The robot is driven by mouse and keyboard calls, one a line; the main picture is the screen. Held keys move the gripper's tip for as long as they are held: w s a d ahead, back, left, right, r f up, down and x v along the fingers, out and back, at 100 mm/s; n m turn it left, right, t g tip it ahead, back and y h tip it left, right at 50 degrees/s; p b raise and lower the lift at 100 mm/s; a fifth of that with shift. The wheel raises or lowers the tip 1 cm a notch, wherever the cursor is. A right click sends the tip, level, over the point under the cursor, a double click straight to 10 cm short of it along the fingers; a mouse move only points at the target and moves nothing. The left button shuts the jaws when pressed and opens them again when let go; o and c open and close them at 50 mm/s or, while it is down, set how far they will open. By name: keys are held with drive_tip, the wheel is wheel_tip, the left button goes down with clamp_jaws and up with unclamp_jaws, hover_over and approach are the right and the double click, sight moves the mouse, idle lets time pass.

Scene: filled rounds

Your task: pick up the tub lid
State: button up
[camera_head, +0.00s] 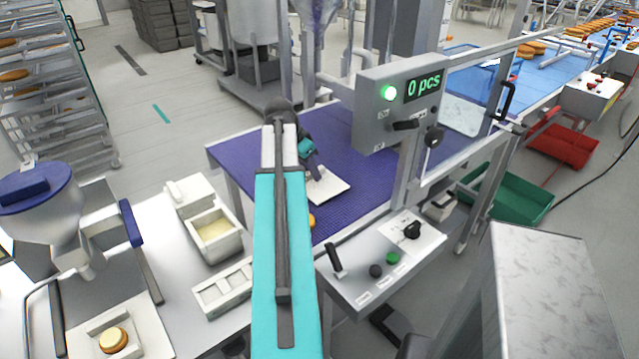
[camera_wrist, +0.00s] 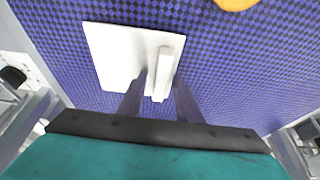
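The tub lid (camera_head: 330,188) is a flat white plate lying on the purple belt, just beyond my arm. In the wrist view the lid (camera_wrist: 112,55) shows with a raised white bar handle (camera_wrist: 163,75) along its right side. My gripper (camera_wrist: 161,78) is open, with one dark finger on each side of the handle's near part. A small gap shows between the left finger and the handle; contact on the right is hard to tell. In the head view my gripper (camera_head: 316,174) is over the lid's far left part, hiding the handle.
A white tub (camera_head: 236,243) with pale yellow contents stands on the left table, near a divided white tray (camera_head: 222,290). An orange-yellow round (camera_head: 311,221) lies on the belt, partly behind my arm. The grey counter box (camera_head: 400,103) reads "0 pcs" and overhangs the belt's right side.

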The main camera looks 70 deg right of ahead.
clamp_jaws()
drive_tip(key=shift+r, duration=0.25)
drive_tip(key=shift+r+b, duration=0.65)
drive_tip(key=shift+r, duration=0.95)
drive_tip(key=s+a+b, duration=0.1)
drive_tip(key=a, duration=0.3)
drive_tip(key=s+a+b, duration=0.1)
drive_tip(key=s+a, duration=0.1)
drive_tip(key=a, duration=0.3)
drive_tip(key=s+a+r+b, duration=0.1)
drive_tip(key=a, duration=0.4)
drive_tip(key=shift+s, duration=0.2)
drive_tip(key=shift+s+a+r+b, duration=0.2)
drive_tip(key=shift+a+b, duration=0.15)
drive_tip(key=shift+a, duration=0.25)
drive_tip(key=shift+w, duration=0.1)
